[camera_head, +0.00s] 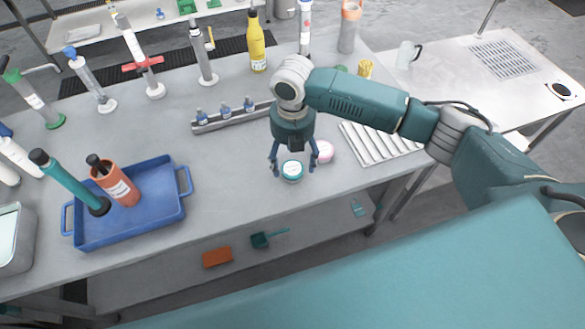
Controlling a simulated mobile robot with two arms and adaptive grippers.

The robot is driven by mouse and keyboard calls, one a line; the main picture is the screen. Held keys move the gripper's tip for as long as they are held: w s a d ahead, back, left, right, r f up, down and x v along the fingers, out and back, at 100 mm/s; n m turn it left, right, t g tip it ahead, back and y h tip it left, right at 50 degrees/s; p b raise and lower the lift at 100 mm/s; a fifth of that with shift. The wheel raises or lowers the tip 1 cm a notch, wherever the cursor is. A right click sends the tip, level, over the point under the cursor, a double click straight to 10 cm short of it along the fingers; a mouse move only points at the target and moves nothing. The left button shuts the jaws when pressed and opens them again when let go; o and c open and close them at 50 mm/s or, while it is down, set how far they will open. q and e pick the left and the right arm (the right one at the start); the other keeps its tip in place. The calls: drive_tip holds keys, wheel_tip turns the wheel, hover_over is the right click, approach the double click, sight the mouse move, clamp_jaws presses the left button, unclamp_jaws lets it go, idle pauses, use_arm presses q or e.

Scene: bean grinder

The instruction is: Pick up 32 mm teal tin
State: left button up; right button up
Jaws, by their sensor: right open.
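The teal tin (291,170) is a small round tin with a teal lid and a white label, standing on the grey table near its front edge. My right gripper (293,172) points down over it, open, with one finger on each side of the tin. I cannot tell whether the fingers touch it. My left gripper is not in view.
A rack with small blue-capped bottles (225,111) lies behind the gripper. A white ribbed tray (378,142) lies to the right. A blue tray (128,228) with an orange container (116,184) stands at left. Table (225,185) between blue tray and tin is clear.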

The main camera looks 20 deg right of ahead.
sight(293, 168)
drive_tip(key=shift+f, duration=1.65)
drive_tip(key=shift+c, duration=0.5)
drive_tip(key=c, duration=1.2)
drive_tip(key=shift+r, duration=0.1)
